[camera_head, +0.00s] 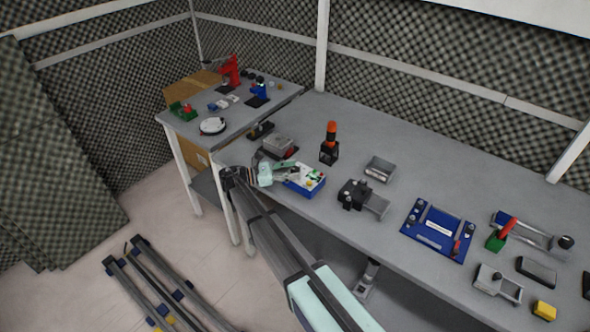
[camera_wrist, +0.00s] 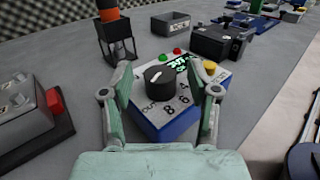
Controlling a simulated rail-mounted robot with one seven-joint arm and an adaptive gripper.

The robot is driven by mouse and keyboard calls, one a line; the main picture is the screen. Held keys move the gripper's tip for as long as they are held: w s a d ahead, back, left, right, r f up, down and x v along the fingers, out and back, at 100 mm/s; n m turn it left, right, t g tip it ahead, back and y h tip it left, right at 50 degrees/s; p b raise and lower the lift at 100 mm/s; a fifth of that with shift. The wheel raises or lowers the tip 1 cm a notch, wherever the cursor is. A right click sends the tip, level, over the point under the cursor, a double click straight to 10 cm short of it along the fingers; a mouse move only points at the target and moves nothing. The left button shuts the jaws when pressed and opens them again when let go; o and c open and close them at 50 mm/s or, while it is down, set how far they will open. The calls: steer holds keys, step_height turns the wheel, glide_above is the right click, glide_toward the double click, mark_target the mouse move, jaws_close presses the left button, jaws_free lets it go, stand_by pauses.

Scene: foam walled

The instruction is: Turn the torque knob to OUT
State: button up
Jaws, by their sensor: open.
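The torque knob (camera_wrist: 159,79) is a round black dial with a short white mark, on the white top face of a blue box (camera_wrist: 172,128). The face carries printed numbers, and "OUT" is printed at the near left of the knob. I cannot tell exactly which label the white mark points to. In the head view the blue box (camera_head: 306,183) sits near the table's front edge. My gripper (camera_wrist: 168,82) is open, its pale green fingers either side of the knob with gaps visible. It also shows in the head view (camera_head: 278,171), beside the box.
A black stand with an orange-topped tool (camera_wrist: 108,22) stands behind the box. A grey unit with a red button (camera_wrist: 30,108) is at left. A grey tray (camera_wrist: 170,22) and a black device (camera_wrist: 222,42) lie beyond. Clear table surrounds them.

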steer(key=v, duration=1)
steer(key=shift+s+a, duration=0.15)
steer(key=shift+a, duration=0.1)
